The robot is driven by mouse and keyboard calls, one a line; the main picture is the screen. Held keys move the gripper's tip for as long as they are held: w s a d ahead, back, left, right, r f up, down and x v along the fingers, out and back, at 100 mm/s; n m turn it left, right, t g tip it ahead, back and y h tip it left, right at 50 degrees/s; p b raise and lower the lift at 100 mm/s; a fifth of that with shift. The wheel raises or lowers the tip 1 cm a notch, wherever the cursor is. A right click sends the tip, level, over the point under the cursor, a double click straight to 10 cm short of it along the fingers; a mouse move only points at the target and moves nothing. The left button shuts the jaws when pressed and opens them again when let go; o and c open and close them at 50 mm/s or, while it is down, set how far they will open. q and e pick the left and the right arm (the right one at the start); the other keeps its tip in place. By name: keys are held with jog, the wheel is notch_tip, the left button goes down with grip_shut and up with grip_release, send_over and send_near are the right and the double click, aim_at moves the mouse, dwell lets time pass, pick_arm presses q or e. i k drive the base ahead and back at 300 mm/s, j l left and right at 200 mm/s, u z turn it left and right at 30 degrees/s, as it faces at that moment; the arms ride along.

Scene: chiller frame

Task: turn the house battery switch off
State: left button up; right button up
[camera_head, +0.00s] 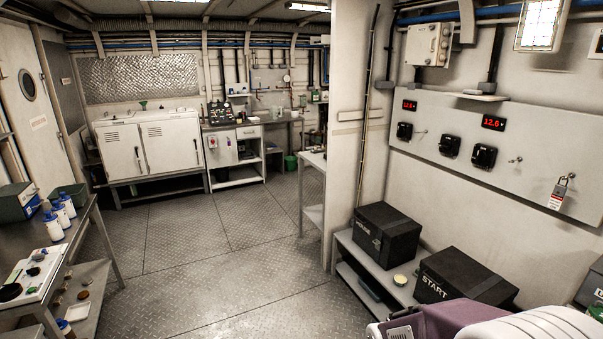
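A grey switch panel (440,119) is on the right wall. It carries several fittings, including a left black switch (404,131), a middle black switch (449,145) and a right black switch (484,156). No readable label shows which one is the house battery switch, and their positions are too small to tell. A red left display (409,105) and a red right display (493,123), reading about 12.6, sit above them. A black box marked HOUSE (385,236) stands below on a low shelf, beside a box marked START (462,279). Neither gripper is in view.
A padlock with a red and white tag (557,196) hangs at the panel's right end. A partition (350,130) stands left of the panel. The tread-plate floor (215,240) is clear; a bench (75,232) stands left.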

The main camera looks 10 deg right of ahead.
aim_at(401, 131)
jog(key=i, duration=3.2)
jog(key=i+z, duration=0.5)
jog(key=i+j+z, duration=0.1)
jog(key=i+z, duration=0.4)
jog(key=i+j+z, duration=0.95)
